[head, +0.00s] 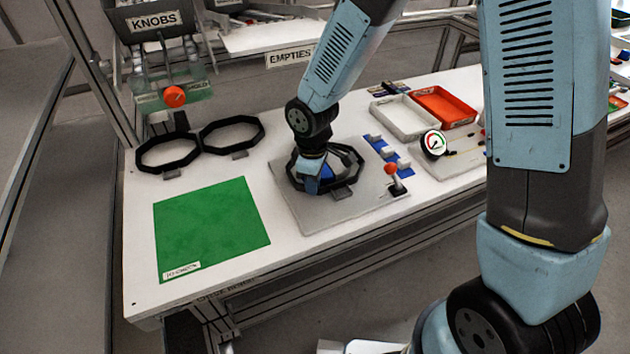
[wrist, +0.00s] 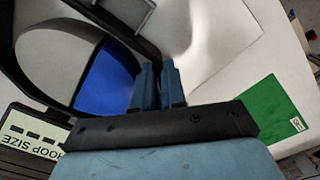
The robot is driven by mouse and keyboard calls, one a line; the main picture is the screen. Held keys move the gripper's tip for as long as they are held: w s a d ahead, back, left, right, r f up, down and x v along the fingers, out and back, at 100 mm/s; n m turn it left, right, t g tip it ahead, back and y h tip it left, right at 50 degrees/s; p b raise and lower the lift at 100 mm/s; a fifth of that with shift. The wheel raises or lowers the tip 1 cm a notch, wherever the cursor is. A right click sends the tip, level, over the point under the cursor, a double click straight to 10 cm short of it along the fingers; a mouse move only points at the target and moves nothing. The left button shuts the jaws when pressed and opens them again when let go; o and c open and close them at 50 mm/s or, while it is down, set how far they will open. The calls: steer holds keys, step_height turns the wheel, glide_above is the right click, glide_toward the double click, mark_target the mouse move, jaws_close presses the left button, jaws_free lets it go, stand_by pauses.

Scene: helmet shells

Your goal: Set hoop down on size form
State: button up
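The black octagonal hoop (head: 352,161) is at the size form on a grey plate (head: 322,217), in the middle of the bench. My gripper (head: 313,185) points down at the hoop's near left side. In the wrist view the two blue fingers (wrist: 157,82) are close together at the end of a straight black hoop bar (wrist: 119,25) and appear shut on it. The size form (wrist: 108,82) shows blue and pale sectors inside dark rims. It shows as a bit of blue (head: 327,171) in the head view. I cannot tell whether the hoop touches the form.
Two more black hoops (head: 168,165) lie at the back left. A green mat (head: 211,228) lies left of the plate. A red-knobbed lever (head: 394,178) and a blue strip (head: 388,155) stand right of it. White and orange trays (head: 443,106) and a dial gauge (head: 434,144) are farther right.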

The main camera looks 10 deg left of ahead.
steer(key=o, duration=0.5)
steer(key=shift+c, duration=0.2)
step_height(320, 180, up, 14)
steer(key=d+r+m+t, duration=0.1)
steer(key=d+r+m, duration=0.3)
steer(key=d+r, duration=0.3)
steer(key=d+r+m+t, duration=0.2)
steer(key=d+r+m, duration=0.15)
steer(key=d, duration=0.55)
steer(key=s+d+r+m+t, duration=0.1)
steer(key=s+d+r+m, duration=0.2)
steer(key=d, duration=0.4)
steer(key=s+d+r+m+t, duration=0.1)
steer(key=s+d+r+m, duration=0.3)
steer(key=s+d, duration=0.4)
steer(key=shift+r+m+t, duration=0.3)
steer(key=shift+m, duration=0.55)
